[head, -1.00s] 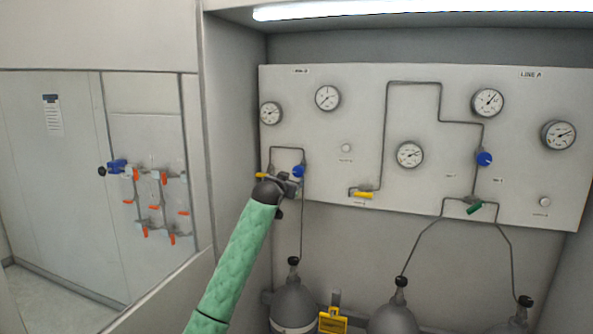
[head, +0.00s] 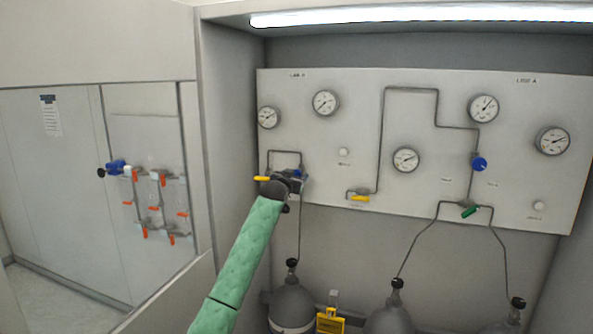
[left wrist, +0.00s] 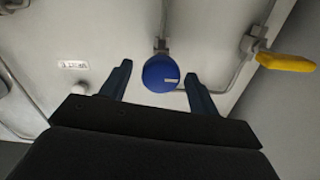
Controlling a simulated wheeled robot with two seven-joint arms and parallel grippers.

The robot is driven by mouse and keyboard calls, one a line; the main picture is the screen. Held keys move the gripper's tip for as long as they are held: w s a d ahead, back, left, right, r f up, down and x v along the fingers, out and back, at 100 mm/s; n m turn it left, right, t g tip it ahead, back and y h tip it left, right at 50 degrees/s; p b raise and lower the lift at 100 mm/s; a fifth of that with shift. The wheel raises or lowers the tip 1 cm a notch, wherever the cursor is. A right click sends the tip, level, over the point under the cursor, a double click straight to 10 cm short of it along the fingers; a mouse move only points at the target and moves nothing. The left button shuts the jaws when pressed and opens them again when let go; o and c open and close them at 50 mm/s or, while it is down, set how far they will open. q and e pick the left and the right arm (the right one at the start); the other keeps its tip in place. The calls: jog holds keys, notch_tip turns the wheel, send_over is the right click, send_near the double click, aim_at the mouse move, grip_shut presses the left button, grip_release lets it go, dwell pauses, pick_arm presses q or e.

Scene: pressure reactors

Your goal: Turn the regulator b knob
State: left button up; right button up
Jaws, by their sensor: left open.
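The regulator b knob is a round blue knob with a pale mark, on a pipe of the panel's left part. In the left wrist view the blue knob (left wrist: 161,75) lies between the two finger tips, with a gap on each side. My left gripper (left wrist: 157,82) is open and faces the panel. In the head view my left gripper (head: 300,180) is at the knob and hides most of it. I cannot tell how deep the knob sits between the fingers. My right gripper is not in view.
A yellow valve handle (left wrist: 286,62) sits close to the right of the knob in the wrist view. Another blue knob (head: 479,163) and a green handle (head: 470,211) are on the panel's right side. Gas cylinders (head: 291,303) stand below. A wall (head: 232,140) is at the left.

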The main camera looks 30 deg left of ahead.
pick_arm(q)
jog(key=shift+p+x, duration=0.3)
jog(key=shift+x, duration=0.6)
jog(key=shift+a, duration=0.1)
jog(key=c, duration=1)
jog(key=shift+o, duration=0.2)
jog(key=shift+f, duration=0.1)
